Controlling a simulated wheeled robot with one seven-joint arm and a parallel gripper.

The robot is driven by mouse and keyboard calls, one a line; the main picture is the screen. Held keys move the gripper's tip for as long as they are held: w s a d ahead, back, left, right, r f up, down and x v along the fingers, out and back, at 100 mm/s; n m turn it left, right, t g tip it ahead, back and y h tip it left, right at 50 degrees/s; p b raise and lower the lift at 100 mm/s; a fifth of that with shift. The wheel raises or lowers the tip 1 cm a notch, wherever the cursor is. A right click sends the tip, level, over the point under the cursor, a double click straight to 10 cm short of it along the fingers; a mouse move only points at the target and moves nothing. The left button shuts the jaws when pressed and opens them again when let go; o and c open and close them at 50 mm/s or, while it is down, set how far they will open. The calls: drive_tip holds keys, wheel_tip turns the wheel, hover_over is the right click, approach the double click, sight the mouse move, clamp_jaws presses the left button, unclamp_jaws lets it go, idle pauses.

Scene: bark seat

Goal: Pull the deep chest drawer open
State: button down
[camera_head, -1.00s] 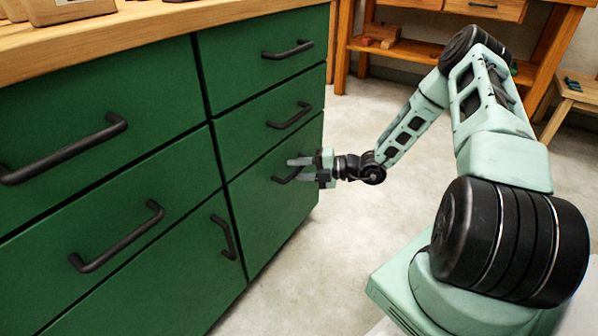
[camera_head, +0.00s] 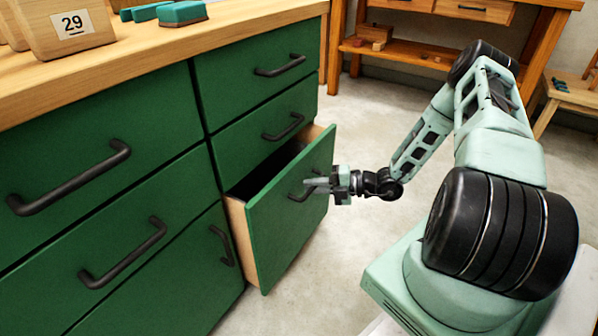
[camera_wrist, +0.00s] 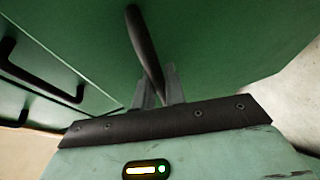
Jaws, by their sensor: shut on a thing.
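The deep chest drawer (camera_head: 275,222) is the tall green bottom drawer of the right column. It stands partly pulled out, with its pale wooden side and dark inside showing in the head view. My gripper (camera_head: 318,183) is at its front, shut on the drawer's black bar handle (camera_head: 300,192). In the wrist view my gripper's fingers (camera_wrist: 160,88) lie either side of the handle (camera_wrist: 145,50), close to the green front. The drawer's far inside is hidden.
The green chest (camera_head: 110,150) has other shut drawers with black handles. Its wooden top (camera_head: 240,22) holds a block marked 29 (camera_head: 68,30) and green-topped brushes (camera_head: 183,13). A wooden bench (camera_head: 420,52) stands behind. The floor (camera_head: 350,130) right of the drawer is clear.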

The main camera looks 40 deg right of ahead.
drive_tip(key=s+d+p, duration=0.3)
drive_tip(key=s+d, duration=0.1)
drive_tip(key=s, duration=0.7)
drive_tip(key=s+d+p, duration=0.3)
drive_tip(key=s+d, duration=0.1)
drive_tip(key=s, duration=0.8)
drive_tip(key=shift+s+d, duration=0.25)
drive_tip(key=c, duration=1.5)
unclamp_jaws()
drive_tip(key=shift+o, duration=0.2)
drive_tip(key=p+v, duration=0.1)
drive_tip(key=v, duration=1.6)
drive_tip(key=shift+s+r+p, duration=0.15)
drive_tip(key=shift+p, duration=0.15)
drive_tip(key=shift+d, duration=0.15)
